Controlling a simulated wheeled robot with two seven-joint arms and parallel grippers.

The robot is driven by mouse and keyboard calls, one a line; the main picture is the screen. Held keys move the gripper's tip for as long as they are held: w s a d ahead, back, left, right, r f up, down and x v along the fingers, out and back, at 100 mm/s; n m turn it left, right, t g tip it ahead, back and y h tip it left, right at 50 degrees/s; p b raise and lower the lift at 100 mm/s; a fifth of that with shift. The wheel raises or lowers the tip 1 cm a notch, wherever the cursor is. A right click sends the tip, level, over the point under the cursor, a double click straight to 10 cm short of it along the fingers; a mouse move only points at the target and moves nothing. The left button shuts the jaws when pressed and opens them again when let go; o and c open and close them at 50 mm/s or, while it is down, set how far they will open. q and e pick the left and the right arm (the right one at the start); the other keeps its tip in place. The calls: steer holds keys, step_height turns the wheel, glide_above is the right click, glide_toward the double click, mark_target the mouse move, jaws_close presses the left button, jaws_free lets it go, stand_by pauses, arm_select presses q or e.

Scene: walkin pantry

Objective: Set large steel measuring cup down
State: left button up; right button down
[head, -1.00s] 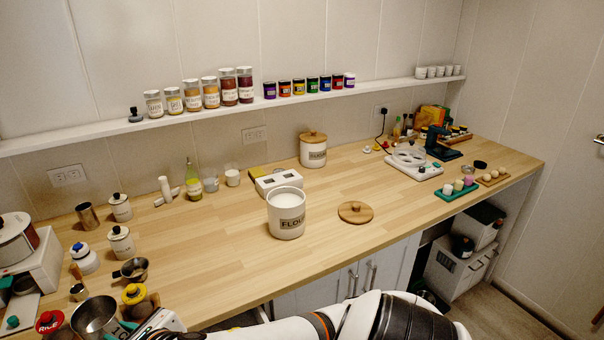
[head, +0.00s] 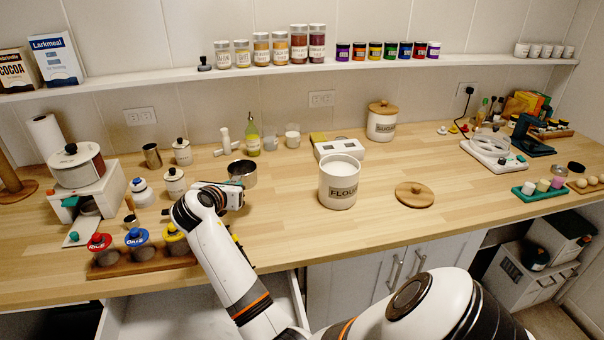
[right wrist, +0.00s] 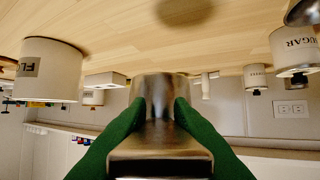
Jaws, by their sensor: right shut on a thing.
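The large steel measuring cup (head: 243,173) is in the head view, left of the open flour canister (head: 339,182). My right gripper (head: 236,187) is shut on its handle. In the right wrist view, which is upside down, the green fingers of the gripper (right wrist: 160,112) pinch the handle from both sides, and the cup (right wrist: 160,88) extends beyond them, apart from the wooden counter (right wrist: 225,50). A dark shadow lies on the counter away from the cup. The cup's inside is mostly hidden. My left gripper is not in view.
A white canister (head: 174,184) stands left of the gripper, and a steel cylinder (head: 152,156) behind it. Red, blue and yellow-lidded jars (head: 139,245) sit at front left. A white scale-like box (head: 338,148) is behind the flour. The counter (head: 285,215) is clear between cup and flour.

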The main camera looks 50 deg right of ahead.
steer(key=shift+f, duration=0.2)
step_height(320, 180, down, 5)
steer(key=shift+f, duration=0.15)
step_height(320, 180, down, 4)
steer(key=shift+r, duration=0.15)
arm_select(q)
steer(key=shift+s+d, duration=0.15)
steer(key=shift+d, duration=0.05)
arm_select(e)
steer(key=shift+f, duration=0.25)
steer(key=shift+f, duration=0.1)
steer(key=c, duration=1.3)
jaws_free()
steer(key=shift+f, duration=0.1)
